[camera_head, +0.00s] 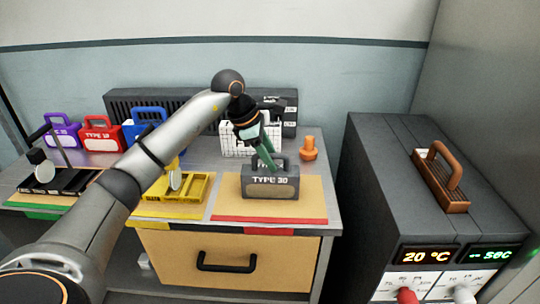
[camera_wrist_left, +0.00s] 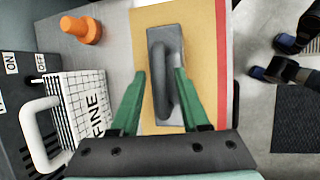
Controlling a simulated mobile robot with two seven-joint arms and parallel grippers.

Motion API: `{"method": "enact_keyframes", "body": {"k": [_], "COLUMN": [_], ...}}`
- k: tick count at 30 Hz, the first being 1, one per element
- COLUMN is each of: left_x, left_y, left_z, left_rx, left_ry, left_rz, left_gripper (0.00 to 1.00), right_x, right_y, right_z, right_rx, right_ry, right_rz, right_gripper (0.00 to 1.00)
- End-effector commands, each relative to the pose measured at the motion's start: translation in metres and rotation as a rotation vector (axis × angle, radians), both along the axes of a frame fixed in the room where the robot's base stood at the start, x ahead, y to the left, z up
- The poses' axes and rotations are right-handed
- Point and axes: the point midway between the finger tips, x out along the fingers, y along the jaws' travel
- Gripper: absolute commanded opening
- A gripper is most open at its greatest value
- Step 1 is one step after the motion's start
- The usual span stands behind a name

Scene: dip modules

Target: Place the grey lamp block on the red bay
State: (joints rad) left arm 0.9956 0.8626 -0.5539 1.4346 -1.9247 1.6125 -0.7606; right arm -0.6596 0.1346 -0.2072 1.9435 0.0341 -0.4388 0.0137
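The grey lamp block (camera_head: 270,186), marked TYPE 30, stands upright on the tan mat of the red bay (camera_head: 310,212), whose front edge has a red strip. My left gripper (camera_head: 268,160) is just above the block, its green fingers reaching down to the handle. In the left wrist view, the fingers of the left gripper (camera_wrist_left: 160,76) are apart, one on each side of the block's handle (camera_wrist_left: 159,90); the handle touches neither finger visibly. The block lies over the tan mat in that view. My right gripper is not in view.
A yellow tray (camera_head: 178,208) is in the bay to the left. A white checkered block (camera_head: 236,147) and an orange knob (camera_head: 309,150) stand behind. Purple (camera_head: 62,134), red (camera_head: 103,138) and blue blocks (camera_head: 133,128) line the back left. A dark heater cabinet (camera_head: 400,190) stands right.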

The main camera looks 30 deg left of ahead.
Motion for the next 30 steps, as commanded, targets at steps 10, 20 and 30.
{"method": "enact_keyframes", "body": {"k": [10,20,30], "left_x": [0.000,-0.022,-0.040], "left_y": [0.001,0.015,0.027], "left_z": [0.005,0.061,0.107], "left_rx": [0.000,0.002,0.000], "left_ry": [-0.001,-0.005,-0.002], "left_rz": [0.000,0.002,0.001], "left_gripper": [0.50,0.50,0.50], "right_x": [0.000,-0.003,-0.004], "right_y": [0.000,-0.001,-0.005], "right_z": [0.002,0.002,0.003], "right_rx": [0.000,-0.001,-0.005], "right_ry": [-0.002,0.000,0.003], "right_rz": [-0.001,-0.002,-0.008], "right_gripper": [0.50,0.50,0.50]}}
